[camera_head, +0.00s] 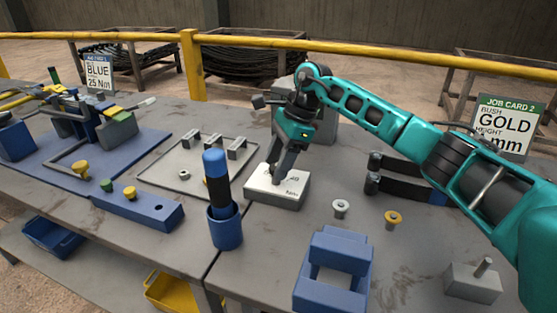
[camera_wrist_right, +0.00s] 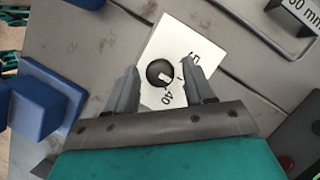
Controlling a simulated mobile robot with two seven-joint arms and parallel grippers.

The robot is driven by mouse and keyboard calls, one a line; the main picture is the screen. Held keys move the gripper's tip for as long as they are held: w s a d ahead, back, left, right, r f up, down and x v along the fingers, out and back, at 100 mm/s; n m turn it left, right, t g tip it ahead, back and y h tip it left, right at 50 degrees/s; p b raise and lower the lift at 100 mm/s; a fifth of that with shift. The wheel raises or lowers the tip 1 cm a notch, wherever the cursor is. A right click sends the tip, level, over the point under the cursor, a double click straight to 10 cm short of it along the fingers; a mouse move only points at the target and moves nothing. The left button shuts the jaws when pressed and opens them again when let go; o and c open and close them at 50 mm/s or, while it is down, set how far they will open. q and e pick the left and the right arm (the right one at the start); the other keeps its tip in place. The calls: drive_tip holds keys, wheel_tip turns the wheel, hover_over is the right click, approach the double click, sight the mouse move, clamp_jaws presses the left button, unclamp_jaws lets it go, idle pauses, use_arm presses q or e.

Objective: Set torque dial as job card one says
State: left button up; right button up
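Job card 1 (camera_head: 98,72) stands at the back left and reads BLUE and 25 Nm. The torque dial is a pale box (camera_head: 262,193) on the grey table in the head view. In the right wrist view its white face (camera_wrist_right: 178,38) carries a round black knob (camera_wrist_right: 157,72) with a light pointer mark. The figure 40 shows on the face near the knob; other markings are partly hidden by a finger. My right gripper (camera_head: 282,172) is over the box, fingers pointing down. In the wrist view its open fingers (camera_wrist_right: 160,75) lie either side of the knob, apart from it. My left gripper is out of view.
A blue cup (camera_head: 226,231) with a blue-and-black handled tool stands left of the dial. A blue frame block (camera_head: 333,272), a silver bushing (camera_head: 341,207) and a gold bushing (camera_head: 393,218) are in front and right. Job card 2 (camera_head: 507,125) stands at the back right.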

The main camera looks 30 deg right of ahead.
drive_tip(key=shift+o, duration=0.5)
drive_tip(key=v, duration=1.3)
drive_tip(key=shift+s+f, duration=0.1)
drive_tip(key=shift+f, duration=0.05)
